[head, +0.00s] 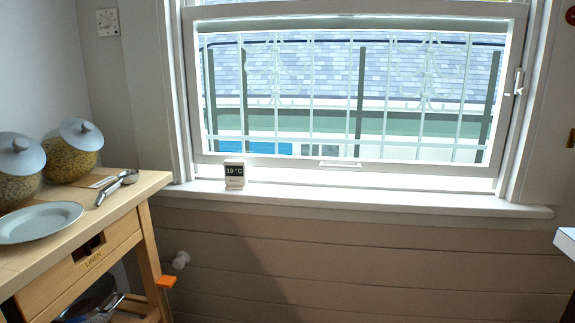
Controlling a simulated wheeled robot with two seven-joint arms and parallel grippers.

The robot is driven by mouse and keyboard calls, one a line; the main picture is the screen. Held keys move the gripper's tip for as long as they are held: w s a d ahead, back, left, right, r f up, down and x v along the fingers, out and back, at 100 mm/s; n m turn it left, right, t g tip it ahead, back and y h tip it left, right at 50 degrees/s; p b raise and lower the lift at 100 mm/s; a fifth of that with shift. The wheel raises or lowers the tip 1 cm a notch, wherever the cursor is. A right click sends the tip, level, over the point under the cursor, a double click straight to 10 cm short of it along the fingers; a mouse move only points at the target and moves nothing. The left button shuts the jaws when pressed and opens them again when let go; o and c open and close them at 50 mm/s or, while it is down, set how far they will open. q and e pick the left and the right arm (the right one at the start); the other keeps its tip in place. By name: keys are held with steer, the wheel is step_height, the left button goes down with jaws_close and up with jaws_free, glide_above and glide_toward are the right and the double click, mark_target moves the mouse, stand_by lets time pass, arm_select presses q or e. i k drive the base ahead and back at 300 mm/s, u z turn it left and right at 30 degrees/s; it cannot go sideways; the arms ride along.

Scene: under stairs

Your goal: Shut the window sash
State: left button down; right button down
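The window sash (345,165) is a white frame around a large pane, set in a white window frame (173,90). A small white pull (342,164) is on its bottom rail and a white handle (518,82) is on its right stile. Its top rail (350,10) runs along the upper edge of the view. A pale band lies between the bottom rail and the sill; I cannot tell whether it is a gap. Neither of my grippers is in view.
A small thermometer reading 19 °C (234,174) stands on the sill (360,198) at the left. A wooden cart (75,240) at the left carries lidded jars, a plate (40,222) and tongs (117,187). A white corner (566,241) juts in at the right.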

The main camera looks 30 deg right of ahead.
mark_target(516, 13)
steer(key=z, duration=0.7)
steer(key=i, duration=0.6)
steer(key=z, duration=0.85)
steer(key=i, duration=1.1)
steer(key=u, duration=0.35)
